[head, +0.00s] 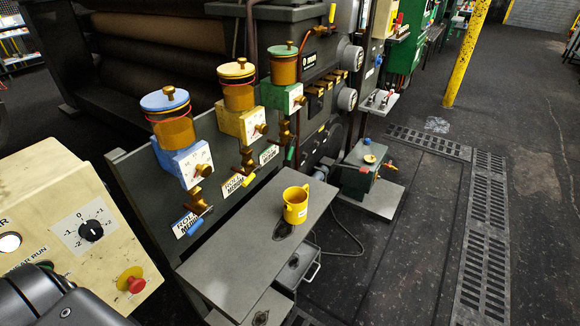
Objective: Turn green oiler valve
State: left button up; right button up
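The green oiler (283,68) is the farthest of three oilers in a row. It has an amber jar, a green lid with a brass knob, and a green block (278,97) with a white dial. Below it, a brass valve (286,132) hangs down, with a small green handle (291,153) at its lower end. The handle is small, so its exact turn is hard to tell. Neither gripper is in view. A dark part of my arm shows at the bottom left corner, away from the oilers.
The yellow oiler (237,85) and blue oiler (168,118) stand nearer, left of the green one. A yellow mug (296,205) stands on a grey shelf (235,250) below them. A cream control panel (75,225) fills the lower left. The floor at right is open.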

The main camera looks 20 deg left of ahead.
aim_at(290, 154)
jog(key=u, duration=2)
jog(key=k, duration=0.55)
jog(key=z, duration=1.55)
